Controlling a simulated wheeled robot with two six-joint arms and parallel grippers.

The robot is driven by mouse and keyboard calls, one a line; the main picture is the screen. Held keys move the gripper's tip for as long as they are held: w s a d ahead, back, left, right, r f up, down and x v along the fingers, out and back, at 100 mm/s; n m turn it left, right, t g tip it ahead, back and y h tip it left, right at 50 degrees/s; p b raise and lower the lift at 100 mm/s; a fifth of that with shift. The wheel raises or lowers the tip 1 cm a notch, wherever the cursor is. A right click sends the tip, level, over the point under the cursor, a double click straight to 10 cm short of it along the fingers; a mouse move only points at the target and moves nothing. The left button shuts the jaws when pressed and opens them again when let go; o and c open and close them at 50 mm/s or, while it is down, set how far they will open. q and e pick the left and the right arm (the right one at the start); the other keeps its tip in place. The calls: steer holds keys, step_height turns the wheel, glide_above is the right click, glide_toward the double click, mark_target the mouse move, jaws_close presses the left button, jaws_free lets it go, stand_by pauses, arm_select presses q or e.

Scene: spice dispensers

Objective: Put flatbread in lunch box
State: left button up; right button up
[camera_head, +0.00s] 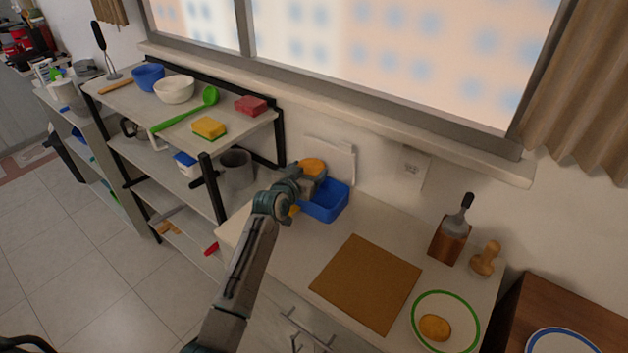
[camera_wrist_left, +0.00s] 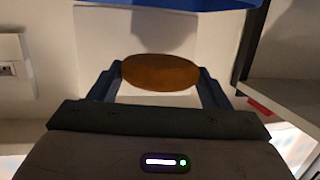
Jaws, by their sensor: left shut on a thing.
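My left gripper (camera_head: 298,176) is shut on a round orange-brown flatbread (camera_head: 313,166) and holds it above the blue lunch box (camera_head: 326,204) at the back of the counter. In the left wrist view the flatbread (camera_wrist_left: 161,72) sits between the two fingers, with the blue box (camera_wrist_left: 190,3) at the top edge. A white lid (camera_head: 335,158) stands open behind the box. A small yellow-orange piece (camera_head: 294,210) shows at the box's left end, partly hidden by my arm. Another flatbread (camera_head: 435,327) lies on a green-rimmed plate (camera_head: 469,311). My right gripper is not in view.
A brown mat (camera_head: 367,283) lies on the counter in front of the box. A wooden block with a utensil (camera_head: 450,240) and a wooden press (camera_head: 486,259) stand at the right. A shelf with bowls and sponges (camera_head: 180,105) stands left of the counter.

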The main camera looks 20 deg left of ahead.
arm_select(q)
steer(key=shift+s+d+f, duration=0.1)
steer(key=shift+f, duration=0.25)
step_height(320, 180, down, 4)
steer(key=b, duration=0.4)
steer(key=shift+f+b, duration=0.4)
steer(key=shift+f, duration=0.1)
steer(key=o, duration=1.1)
steer(key=shift+s, duration=0.1)
